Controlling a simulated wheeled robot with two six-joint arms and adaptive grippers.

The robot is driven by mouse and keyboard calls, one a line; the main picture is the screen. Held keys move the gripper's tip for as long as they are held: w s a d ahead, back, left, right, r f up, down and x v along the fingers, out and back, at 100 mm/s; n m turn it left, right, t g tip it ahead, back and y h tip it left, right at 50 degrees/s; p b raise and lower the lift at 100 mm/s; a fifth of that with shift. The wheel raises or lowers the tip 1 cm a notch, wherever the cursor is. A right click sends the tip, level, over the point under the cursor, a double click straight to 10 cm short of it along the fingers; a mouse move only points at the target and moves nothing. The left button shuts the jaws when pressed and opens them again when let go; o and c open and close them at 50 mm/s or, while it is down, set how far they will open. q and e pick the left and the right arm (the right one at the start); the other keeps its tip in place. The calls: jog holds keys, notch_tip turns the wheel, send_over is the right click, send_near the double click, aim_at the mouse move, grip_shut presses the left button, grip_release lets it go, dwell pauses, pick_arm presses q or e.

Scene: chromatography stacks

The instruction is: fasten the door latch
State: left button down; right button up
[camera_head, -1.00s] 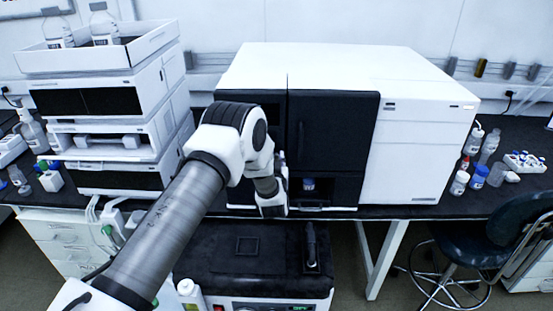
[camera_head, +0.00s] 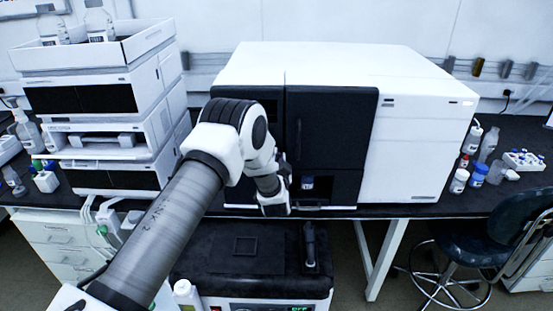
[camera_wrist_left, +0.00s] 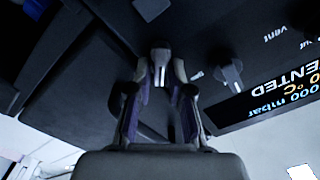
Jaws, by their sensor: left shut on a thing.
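My left gripper (camera_head: 283,168) is at the black front of the large white instrument (camera_head: 330,62), mostly hidden behind my own wrist in the head view. In the left wrist view my gripper (camera_wrist_left: 160,80) has its two fingers closed around a small grey lever with a rounded head, which looks like the door latch (camera_wrist_left: 160,54). The latch stands out from a dark panel. The latch does not show clearly in the head view. The black door (camera_head: 335,130) with a vertical handle is right of my wrist and looks closed. My right gripper is in neither view.
In the left wrist view a second grey knob (camera_wrist_left: 230,74) and a display (camera_wrist_left: 270,100) with upside-down text sit right of the fingers. A stack of white modules (camera_head: 100,95) stands left. Bottles (camera_head: 478,172) and a stool (camera_head: 490,235) are at the right.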

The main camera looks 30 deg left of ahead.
pick_arm(q)
jog(key=shift+w+d+f+m, duration=0.1)
jog(key=shift+f+m, duration=0.1)
jog(key=shift+m, duration=1.45)
jog(key=shift+d+f+m, duration=0.1)
jog(key=shift+f+m, duration=0.1)
jog(key=shift+m, duration=1.5)
jog(key=shift+w+d+f+m, duration=0.1)
jog(key=shift+f+m, duration=0.1)
jog(key=shift+m, duration=1.45)
jog(key=c, duration=1.2)
grip_release()
jog(key=shift+s+a+f, duration=0.1)
jog(key=shift+a, duration=0.15)
jog(key=v, duration=1.2)
